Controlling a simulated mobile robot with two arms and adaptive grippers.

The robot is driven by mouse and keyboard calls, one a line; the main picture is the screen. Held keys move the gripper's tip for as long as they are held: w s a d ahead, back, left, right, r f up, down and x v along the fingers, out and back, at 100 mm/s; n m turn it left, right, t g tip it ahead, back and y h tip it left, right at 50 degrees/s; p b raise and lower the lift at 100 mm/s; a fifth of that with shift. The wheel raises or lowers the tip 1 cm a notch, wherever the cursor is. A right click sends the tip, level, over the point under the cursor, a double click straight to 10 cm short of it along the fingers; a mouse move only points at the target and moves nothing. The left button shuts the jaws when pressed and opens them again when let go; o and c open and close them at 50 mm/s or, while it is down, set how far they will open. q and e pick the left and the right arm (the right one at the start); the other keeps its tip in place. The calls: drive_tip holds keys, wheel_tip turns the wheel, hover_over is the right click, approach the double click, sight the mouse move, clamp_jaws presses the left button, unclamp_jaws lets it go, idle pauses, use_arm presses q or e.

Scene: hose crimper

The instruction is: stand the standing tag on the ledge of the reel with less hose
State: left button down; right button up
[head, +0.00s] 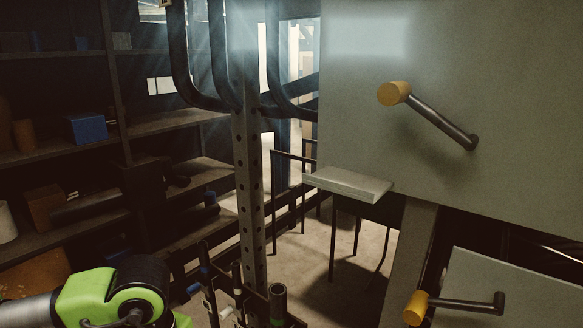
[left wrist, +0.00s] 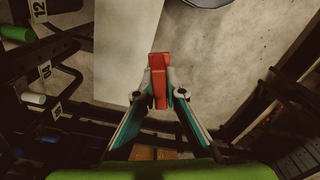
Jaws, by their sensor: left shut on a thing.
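In the left wrist view my left gripper (left wrist: 160,82) is shut on a small red piece (left wrist: 159,70), which appears to be the standing tag. It is held between the two fingertips, above the floor. The gripper itself does not show in the head view. There, two grey panels, a large one (head: 510,90) and a lower one (head: 540,295), each carry a crank handle with a yellow knob; they may be reel sides. No hose on them can be seen. A pale slab (head: 350,184) juts out beside the large panel; whether it is a ledge or a tabletop is unclear. My right gripper is out of view.
A dark shelf (head: 170,122) with boxes stands at the left. A perforated post (head: 248,190) with curved dark bars rises in the middle. A rack with numbered labels (left wrist: 45,70) is at the left in the wrist view. Open floor (head: 315,250) shows behind the post.

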use_arm(q)
drive_tip(key=m, duration=0.1)
drive_tip(key=r+m, duration=0.1)
drive_tip(key=m, duration=0.1)
drive_tip(key=shift+w+r+m, duration=0.25)
drive_tip(key=shift+w+m, duration=0.1)
drive_tip(key=shift+m, duration=0.05)
drive_tip(key=m, duration=0.1)
drive_tip(key=r+m, duration=0.1)
drive_tip(key=m, duration=0.1)
drive_tip(key=shift+w+r+m, duration=0.2)
drive_tip(key=shift+w+m, duration=0.05)
drive_tip(key=shift+m, duration=0.15)
drive_tip(key=m, duration=0.2)
drive_tip(key=r+m, duration=0.1)
drive_tip(key=m, duration=0.1)
drive_tip(key=r+m, duration=0.1)
drive_tip(key=m, duration=0.2)
drive_tip(key=shift+w+r, duration=0.25)
drive_tip(key=shift+w, duration=0.1)
